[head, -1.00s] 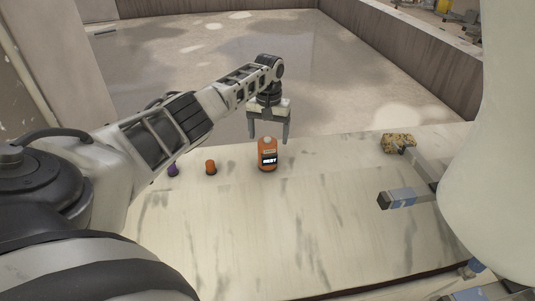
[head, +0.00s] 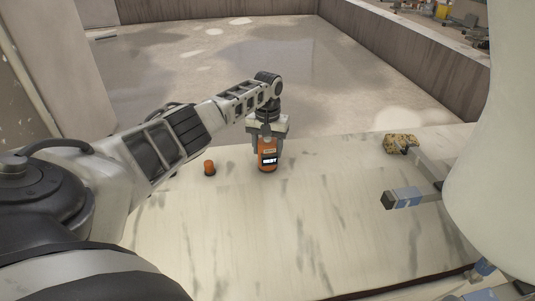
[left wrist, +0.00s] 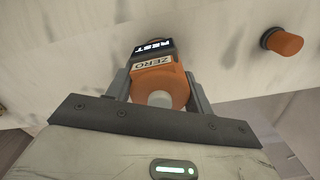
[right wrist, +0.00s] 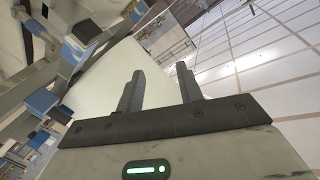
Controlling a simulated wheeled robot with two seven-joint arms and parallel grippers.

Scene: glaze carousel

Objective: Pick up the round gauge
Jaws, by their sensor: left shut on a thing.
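The round gauge (head: 267,158) is an orange upright cylinder with a black display reading REST, standing on the pale table near its far edge. In the left wrist view the gauge (left wrist: 160,84) also shows a ZERO label and a pale round knob on top. My left gripper (head: 266,149) comes down over it from above. Its fingers are on opposite sides of the gauge, shut on it. The gauge's base appears to be at the table surface. My right gripper (right wrist: 160,82) is open and empty, away from the gauge.
A small orange peg-like piece (head: 209,168) with a dark base stands left of the gauge. A mottled yellow-brown sponge-like block (head: 400,142) lies at the far right of the table. The front and middle of the table (head: 250,230) are clear.

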